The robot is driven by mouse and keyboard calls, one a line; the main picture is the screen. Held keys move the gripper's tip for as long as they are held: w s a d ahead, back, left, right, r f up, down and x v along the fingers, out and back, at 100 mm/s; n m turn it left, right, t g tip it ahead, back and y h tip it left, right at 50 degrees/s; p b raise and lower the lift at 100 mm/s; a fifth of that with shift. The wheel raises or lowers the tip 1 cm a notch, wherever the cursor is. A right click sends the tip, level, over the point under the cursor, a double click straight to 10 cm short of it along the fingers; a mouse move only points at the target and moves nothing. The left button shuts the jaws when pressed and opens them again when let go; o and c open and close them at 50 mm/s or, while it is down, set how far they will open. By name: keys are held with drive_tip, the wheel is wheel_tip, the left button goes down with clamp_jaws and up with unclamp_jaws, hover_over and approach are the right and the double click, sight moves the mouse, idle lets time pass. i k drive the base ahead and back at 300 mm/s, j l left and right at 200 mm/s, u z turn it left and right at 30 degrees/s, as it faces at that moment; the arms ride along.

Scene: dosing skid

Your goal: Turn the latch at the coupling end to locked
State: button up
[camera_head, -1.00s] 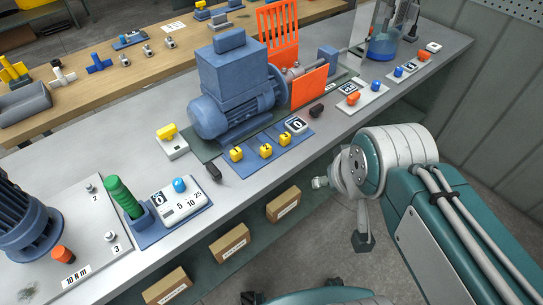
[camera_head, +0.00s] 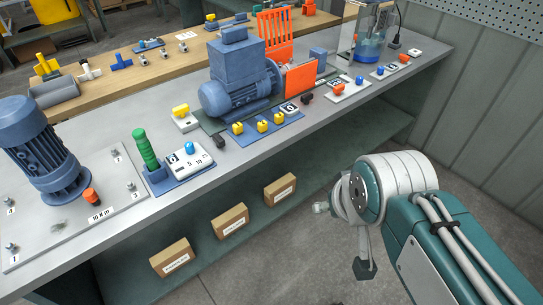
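A small black latch (camera_head: 306,98) sits on the bench edge of the pump-motor base, by the orange guard (camera_head: 300,78) at the coupling end. A second black latch (camera_head: 219,142) sits at the opposite end of the same base, left of the yellow switches. Both are too small for me to read their turned position. The blue motor (camera_head: 240,85) stands behind them. My gripper (camera_head: 365,266) hangs in front of the bench, low and well apart from both latches.
The grey bench (camera_head: 120,205) runs diagonally, with a green-handled lever (camera_head: 146,150), yellow switches (camera_head: 262,126) and a glass tank (camera_head: 372,35) on it. Cardboard boxes (camera_head: 229,221) stand on the lower shelf. The floor (camera_head: 300,255) between bench and arm is clear.

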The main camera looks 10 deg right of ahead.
sight(305, 98)
drive_tip(key=i+l+z, duration=0.1)
drive_tip(key=i, duration=0.4)
drive_tip(key=i+l+z, duration=0.1)
drive_tip(key=i, duration=0.35)
